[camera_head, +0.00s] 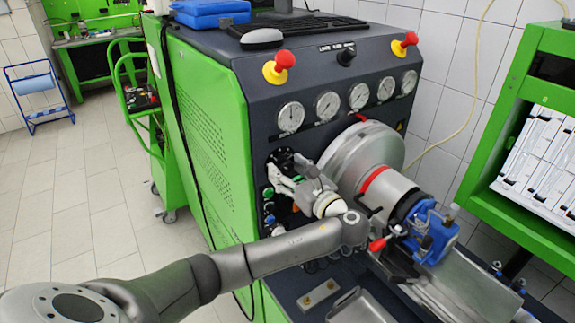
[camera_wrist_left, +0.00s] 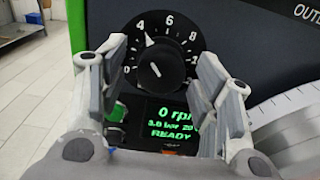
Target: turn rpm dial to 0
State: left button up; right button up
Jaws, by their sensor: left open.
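The rpm dial is a round black knob (camera_wrist_left: 155,70) on a black scale plate with white numbers, in the left wrist view. A white pointer mark on it points up and slightly left, near the 4. The 0 is at the lower left of the scale, partly beside a finger. My left gripper (camera_wrist_left: 162,68) is open, its two fingers to the left and right of the knob; whether they touch it I cannot tell. In the head view my left gripper (camera_head: 284,174) is at the front panel and hides most of the dial. My right gripper is not in view.
Below the dial, a display (camera_wrist_left: 178,120) reads 0 rpm and READY, partly hidden by a finger. A green button (camera_wrist_left: 116,110) is left of it. A large metal pump housing (camera_head: 350,160) stands close to the right. Gauges (camera_head: 291,117) and red stop buttons (camera_head: 285,60) are above.

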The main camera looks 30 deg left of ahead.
pick_arm(q)
jog(key=shift+w+a, duration=0.1)
jog(key=shift+a, duration=0.15)
jog(key=c, duration=1)
